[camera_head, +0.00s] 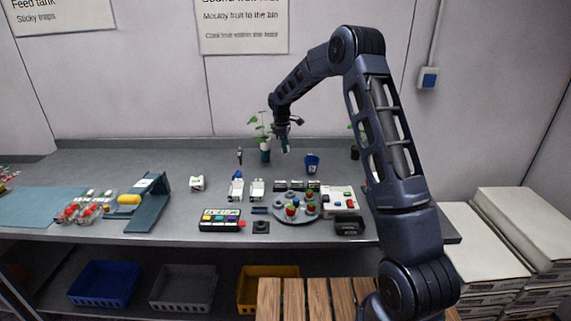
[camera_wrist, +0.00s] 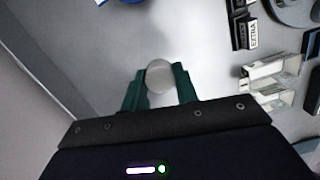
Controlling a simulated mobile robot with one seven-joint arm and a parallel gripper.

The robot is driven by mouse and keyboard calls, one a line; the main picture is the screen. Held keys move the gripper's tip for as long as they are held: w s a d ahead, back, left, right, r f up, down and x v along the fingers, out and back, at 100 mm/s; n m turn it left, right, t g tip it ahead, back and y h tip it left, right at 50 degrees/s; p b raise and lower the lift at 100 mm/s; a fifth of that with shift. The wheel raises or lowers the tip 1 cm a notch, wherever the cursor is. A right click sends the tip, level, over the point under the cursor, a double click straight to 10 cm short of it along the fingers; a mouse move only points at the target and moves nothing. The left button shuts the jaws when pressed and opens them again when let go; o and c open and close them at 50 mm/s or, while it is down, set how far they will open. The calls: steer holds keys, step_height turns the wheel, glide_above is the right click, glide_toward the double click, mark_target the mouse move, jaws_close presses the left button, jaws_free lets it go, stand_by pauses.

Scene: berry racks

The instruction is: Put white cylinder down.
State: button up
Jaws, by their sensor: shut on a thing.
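The white cylinder (camera_wrist: 159,77) shows in the wrist view as a pale round end between the two green fingertips of my gripper (camera_wrist: 160,84). My gripper is shut on it. Plain grey bench surface (camera_wrist: 120,65) lies around it in that view. In the head view my gripper (camera_head: 284,146) hangs over the back of the bench, fingers pointing down. The cylinder cannot be made out there. I cannot tell whether its lower end touches the bench.
A potted plant (camera_head: 265,154) stands to the left of my gripper, and a blue cup (camera_head: 312,164) stands to the right. The back-left bench is clear.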

steer(key=shift+f, duration=4.35)
steer(key=o, duration=1.1)
steer(key=shift+f, duration=0.1)
steer(key=shift+c, duration=0.2)
steer(key=r, duration=0.4)
steer(key=a+r, duration=0.1)
steer(key=r, duration=0.7)
steer(key=shift+w+a+r, duration=0.1)
steer(key=shift+a+r, duration=0.05)
steer(key=shift+a, duration=0.05)
